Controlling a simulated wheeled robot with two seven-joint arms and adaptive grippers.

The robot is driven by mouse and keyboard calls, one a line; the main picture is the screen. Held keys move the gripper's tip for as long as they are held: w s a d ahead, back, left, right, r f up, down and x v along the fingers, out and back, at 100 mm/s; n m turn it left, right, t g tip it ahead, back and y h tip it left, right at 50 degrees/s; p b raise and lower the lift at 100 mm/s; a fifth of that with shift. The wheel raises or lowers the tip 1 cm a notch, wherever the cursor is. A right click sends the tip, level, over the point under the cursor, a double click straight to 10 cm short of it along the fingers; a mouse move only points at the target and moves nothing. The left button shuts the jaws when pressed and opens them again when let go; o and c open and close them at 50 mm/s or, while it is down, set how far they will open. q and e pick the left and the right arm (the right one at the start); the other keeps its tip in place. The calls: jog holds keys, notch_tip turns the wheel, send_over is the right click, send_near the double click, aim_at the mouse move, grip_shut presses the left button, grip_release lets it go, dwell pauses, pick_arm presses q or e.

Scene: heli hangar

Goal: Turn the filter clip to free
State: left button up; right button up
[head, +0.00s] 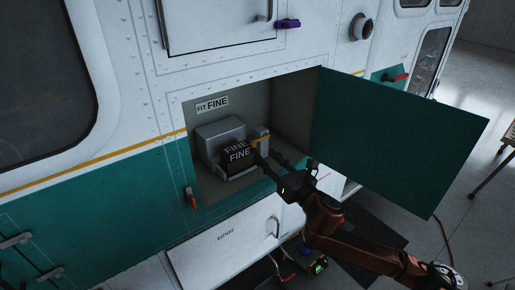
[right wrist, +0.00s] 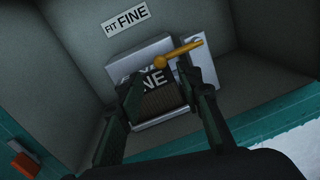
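The filter clip (head: 262,139) is a small yellow-orange lever beside the filter block, inside an open bay in the helicopter's side. In the right wrist view the clip (right wrist: 182,53) has a round knob at its left end, and its handle slants up to the right. The dark filter (head: 238,153) is marked FINE and sits in a grey housing (head: 221,132). My right gripper (head: 264,154) reaches into the bay close to the clip. In the right wrist view its fingers (right wrist: 160,78) are apart, with the filter showing between them; contact with the clip cannot be told. My left gripper is out of view.
A green door (head: 400,135) stands open at the bay's right, beside my right arm. A label (head: 212,105) reading FIT FINE is on the bay's back wall. A red-orange latch (head: 191,197) is at the bay's lower left. A BATTERY panel (head: 225,245) lies below.

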aim_at(254, 145)
jog(key=p+x, duration=0.1)
jog(key=x, duration=0.5)
jog(key=shift+a, duration=0.15)
grip_shut()
dwell(0.5)
